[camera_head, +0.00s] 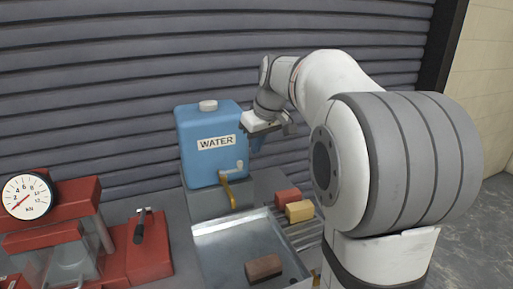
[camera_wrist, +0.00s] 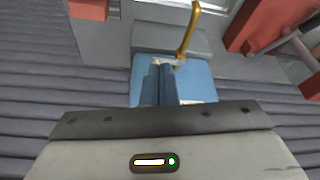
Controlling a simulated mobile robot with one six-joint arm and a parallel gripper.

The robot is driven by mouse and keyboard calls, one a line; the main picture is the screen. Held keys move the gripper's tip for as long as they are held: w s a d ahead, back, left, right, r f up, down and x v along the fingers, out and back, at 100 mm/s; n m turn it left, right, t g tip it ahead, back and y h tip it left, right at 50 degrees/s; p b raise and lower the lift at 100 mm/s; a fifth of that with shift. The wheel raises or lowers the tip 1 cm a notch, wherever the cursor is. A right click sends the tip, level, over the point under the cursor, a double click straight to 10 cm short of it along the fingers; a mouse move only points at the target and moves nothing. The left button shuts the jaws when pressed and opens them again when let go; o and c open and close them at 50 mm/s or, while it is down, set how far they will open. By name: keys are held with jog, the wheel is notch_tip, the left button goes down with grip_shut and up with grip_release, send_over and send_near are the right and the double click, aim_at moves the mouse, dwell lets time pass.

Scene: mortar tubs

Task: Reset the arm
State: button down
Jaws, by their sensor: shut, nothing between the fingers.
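My gripper (camera_head: 257,143) is at the right side of the blue water tank, in front of the ribbed wall, with its fingers pointing down. In the wrist view my gripper (camera_wrist: 165,66) shows its two blue-grey fingers close together, shut and empty. The arm reaches in from the right in the head view. The blue tank (camera_head: 203,165) carries a WATER label and a brass tap (camera_head: 229,190) at its front. In the wrist view the tank (camera_wrist: 200,80) lies behind the fingertips, and the tap (camera_wrist: 188,35) is above them. I cannot tell whether the fingers touch the tank.
A metal tray (camera_head: 215,240) below the tap holds a dark brown brick (camera_head: 263,268). A red brick (camera_head: 288,196) and a yellow brick (camera_head: 299,211) stand right of it. A red press with a dial gauge (camera_head: 27,196) is at the left. The ribbed wall (camera_head: 90,80) closes off the back.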

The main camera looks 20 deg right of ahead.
jog(key=s+a+f+m, duration=0.1)
jog(key=s+f, duration=0.3)
jog(key=s, duration=0.4)
jog(key=s+a+f+m+h, duration=0.1)
jog(key=s+a+f, duration=0.1)
jog(key=s+f, duration=0.3)
jog(key=s+a+f+m+g, duration=0.1)
jog(key=s+f, duration=0.3)
jog(key=s, duration=0.8)
jog(key=shift+s+a+f+m, duration=0.2)
jog(key=shift+s+a+m, duration=0.2)
jog(key=shift+a, duration=0.3)
